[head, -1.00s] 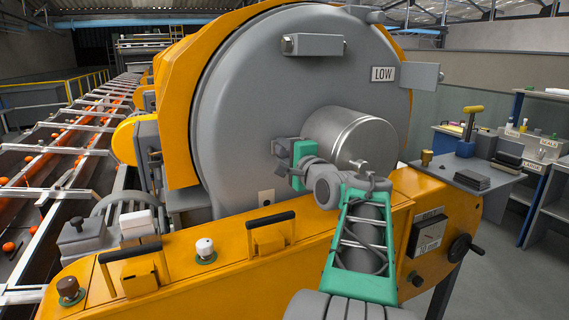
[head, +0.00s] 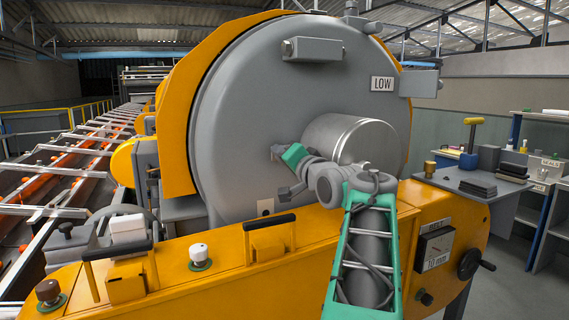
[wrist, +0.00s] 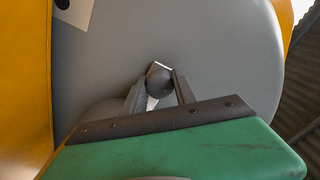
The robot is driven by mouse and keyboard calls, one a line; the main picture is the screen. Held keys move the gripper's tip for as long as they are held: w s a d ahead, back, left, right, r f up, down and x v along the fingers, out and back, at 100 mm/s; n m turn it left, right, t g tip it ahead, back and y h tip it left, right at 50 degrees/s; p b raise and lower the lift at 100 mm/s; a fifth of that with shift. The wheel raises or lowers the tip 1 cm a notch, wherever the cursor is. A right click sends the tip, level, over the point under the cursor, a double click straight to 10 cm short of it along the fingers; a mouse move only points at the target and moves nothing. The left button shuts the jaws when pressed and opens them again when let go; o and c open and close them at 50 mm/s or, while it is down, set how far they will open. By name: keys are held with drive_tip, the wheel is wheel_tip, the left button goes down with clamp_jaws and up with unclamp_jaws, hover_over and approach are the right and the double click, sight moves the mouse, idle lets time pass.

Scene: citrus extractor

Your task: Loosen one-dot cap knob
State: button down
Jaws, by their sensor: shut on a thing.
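The cap knob is a dark round ball on the grey drum end cap (head: 240,140). In the wrist view the knob (wrist: 160,82) sits between the two fingers of my gripper (wrist: 159,88), which is shut on it. A small pale piece shows just behind the knob. In the head view my gripper (head: 277,152) meets the cap left of the steel cylinder, with its green body tilted; the knob is hidden there. A pale plate with one dark dot (head: 265,207) is on the cap below the gripper; this plate also shows in the wrist view (wrist: 76,11).
A steel cylinder (head: 350,139) sticks out of the cap close to my arm. Below, the yellow frame (head: 225,268) carries black handles and a white knob (head: 198,251).

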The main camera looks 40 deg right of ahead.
idle(0.5)
drive_tip(key=c, duration=1)
unclamp_jaws()
drive_tip(key=b+v, duration=0.1)
drive_tip(key=v, duration=0.6)
drive_tip(key=shift+s, duration=0.4)
drive_tip(key=shift+a, duration=0.15)
